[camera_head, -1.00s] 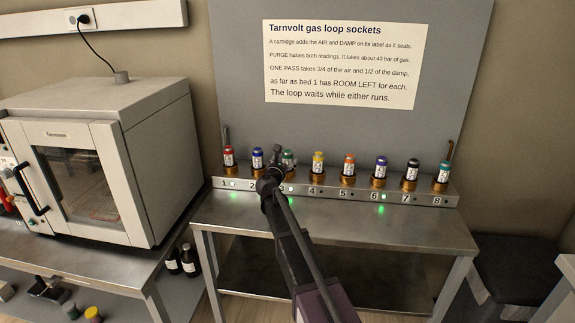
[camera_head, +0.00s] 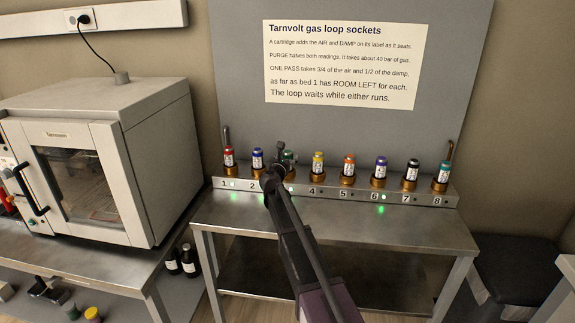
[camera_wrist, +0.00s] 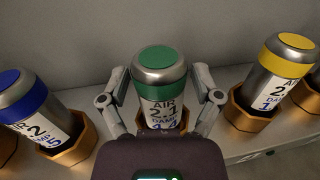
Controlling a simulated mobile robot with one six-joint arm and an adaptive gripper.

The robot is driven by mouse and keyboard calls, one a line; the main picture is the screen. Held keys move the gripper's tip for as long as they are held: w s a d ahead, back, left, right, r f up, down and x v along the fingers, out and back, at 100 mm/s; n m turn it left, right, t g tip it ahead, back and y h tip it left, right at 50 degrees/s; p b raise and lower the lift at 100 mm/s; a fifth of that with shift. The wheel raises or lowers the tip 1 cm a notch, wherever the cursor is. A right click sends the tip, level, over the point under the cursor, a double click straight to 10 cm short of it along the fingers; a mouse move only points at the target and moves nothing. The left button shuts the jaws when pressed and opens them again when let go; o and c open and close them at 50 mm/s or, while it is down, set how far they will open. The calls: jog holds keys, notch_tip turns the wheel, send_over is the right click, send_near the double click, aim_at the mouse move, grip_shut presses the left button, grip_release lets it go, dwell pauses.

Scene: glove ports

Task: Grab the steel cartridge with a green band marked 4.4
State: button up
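The steel cartridge with a green band (camera_wrist: 158,75) stands in socket 3 of the rail. Its white label reads AIR 2.1, with a lower line, partly covered by my gripper, that looks like 4.4. In the head view the green-banded cartridge (camera_head: 290,157) is partly hidden by my gripper (camera_head: 279,160). In the wrist view my gripper (camera_wrist: 160,85) has one finger on each side of the cartridge's upper body. A narrow gap seems to show at each side, so the fingers look open around it.
A blue-banded cartridge (camera_wrist: 30,108) stands to the left and a yellow-banded one (camera_wrist: 275,72) to the right, each in a brass socket. More cartridges fill the rail (camera_head: 330,192) to socket 8. A notice panel (camera_head: 345,65) rises behind. The bench top (camera_head: 400,228) in front is clear.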

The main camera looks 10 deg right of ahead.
aim_at(288, 151)
grip_shut()
jog(key=shift+r, duration=0.15)
notch_tip(288, 151, up, 4)
jog(key=p, duration=0.4)
jog(key=shift+f, duration=0.2)
jog(key=s+a+r+p, duration=0.1)
jog(key=s+a, duration=0.2)
jog(key=s, duration=1.2)
jog(key=shift+s, duration=0.4)
